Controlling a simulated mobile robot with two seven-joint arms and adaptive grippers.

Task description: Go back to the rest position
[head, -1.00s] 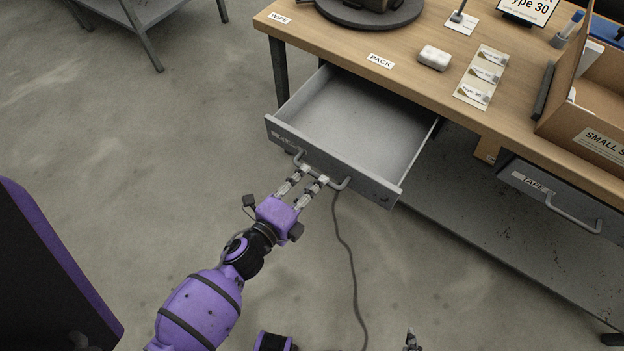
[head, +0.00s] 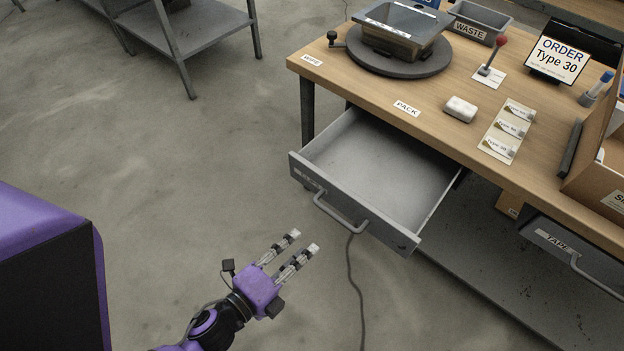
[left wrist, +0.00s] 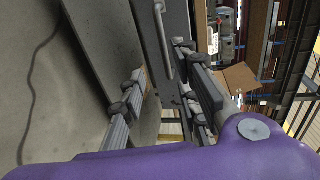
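My left gripper (head: 303,241) is in front of the open drawer (head: 385,160), below and left of its handle (head: 341,213) in the head view. Its two fingers are apart with nothing between them, and they do not touch the handle. In the left wrist view the fingers (left wrist: 165,106) also stand apart, and a grey bar handle (left wrist: 163,38) shows beyond them. The drawer is pulled out from under the workbench and looks empty. My right gripper is not seen in the current views.
The wooden workbench (head: 440,118) carries a turntable (head: 400,62) with a metal bin, a white block (head: 460,109), cards, an order sign (head: 558,60) and a cardboard box (head: 600,165). A closed TAPE drawer (head: 565,248) is at right. A cable (head: 356,285) lies on the open floor.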

